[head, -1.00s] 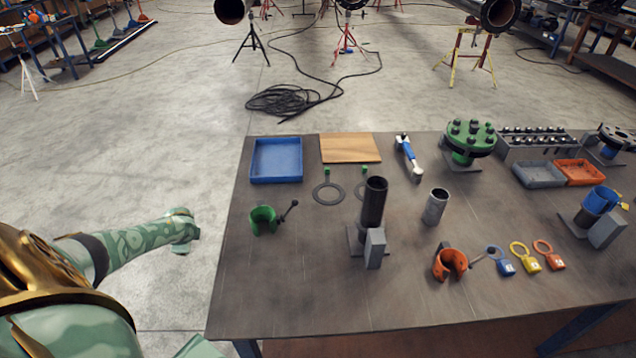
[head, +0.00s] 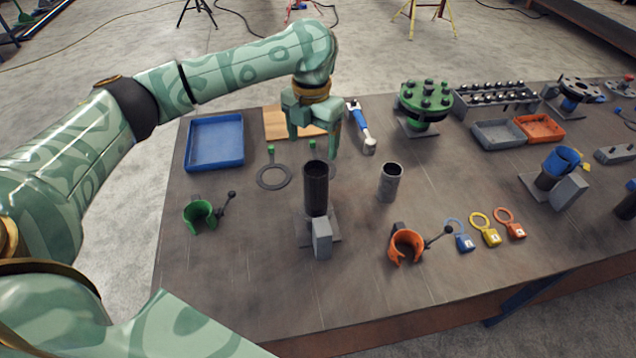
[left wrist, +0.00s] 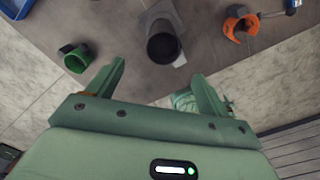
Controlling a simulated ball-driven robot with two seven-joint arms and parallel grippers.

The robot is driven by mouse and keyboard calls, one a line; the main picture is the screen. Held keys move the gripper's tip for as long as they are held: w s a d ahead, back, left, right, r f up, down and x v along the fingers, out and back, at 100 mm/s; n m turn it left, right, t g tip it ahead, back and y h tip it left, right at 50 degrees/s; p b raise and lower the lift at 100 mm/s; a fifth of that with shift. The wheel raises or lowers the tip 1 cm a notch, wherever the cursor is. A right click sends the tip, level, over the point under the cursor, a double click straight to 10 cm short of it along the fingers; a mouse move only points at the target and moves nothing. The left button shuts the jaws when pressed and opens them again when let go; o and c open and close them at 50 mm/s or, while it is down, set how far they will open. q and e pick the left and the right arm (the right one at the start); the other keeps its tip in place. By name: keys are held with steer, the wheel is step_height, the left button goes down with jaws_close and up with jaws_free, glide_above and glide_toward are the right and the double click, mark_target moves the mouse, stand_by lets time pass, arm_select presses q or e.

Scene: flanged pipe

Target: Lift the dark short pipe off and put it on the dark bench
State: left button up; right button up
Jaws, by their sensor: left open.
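The dark short pipe (head: 316,190) stands upright on a grey stand (head: 321,238) on the dark bench (head: 250,290). In the left wrist view the pipe (left wrist: 164,45) shows from above, with its open top, beyond the fingers. My left gripper (head: 312,148) is open and empty, pointing down above and slightly behind the pipe's top. Its fingers also show in the left wrist view (left wrist: 160,78), spread apart, with nothing between them. I cannot see whether anything touches the pipe. My right gripper is not in view.
A shorter grey pipe (head: 389,182) stands to the right. A green clamp (head: 200,215) lies left and an orange clamp (head: 406,245) lies front right. A blue tray (head: 215,142) and a wooden board (head: 290,122) are behind. The bench's front left is clear.

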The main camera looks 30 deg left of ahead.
mark_target(314, 168)
arm_select(q)
steer(key=f, duration=0.2)
steer(key=f+b, duration=0.1)
steer(key=f, duration=0.2)
steer(key=shift+w, duration=0.2)
step_height(314, 168, down, 2)
steer(key=shift+w, duration=0.15)
steer(key=shift+f, duration=0.15)
steer(key=f, duration=0.1)
steer(key=f+b, duration=0.1)
steer(key=f, duration=0.1)
steer(key=f+b, duration=0.1)
steer(key=f, duration=0.1)
steer(key=shift+d+f, duration=0.1)
steer(key=shift+d, duration=0.15)
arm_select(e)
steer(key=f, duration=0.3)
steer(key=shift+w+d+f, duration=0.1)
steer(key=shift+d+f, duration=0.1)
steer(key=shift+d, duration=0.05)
arm_select(q)
steer(key=c, duration=1.3)
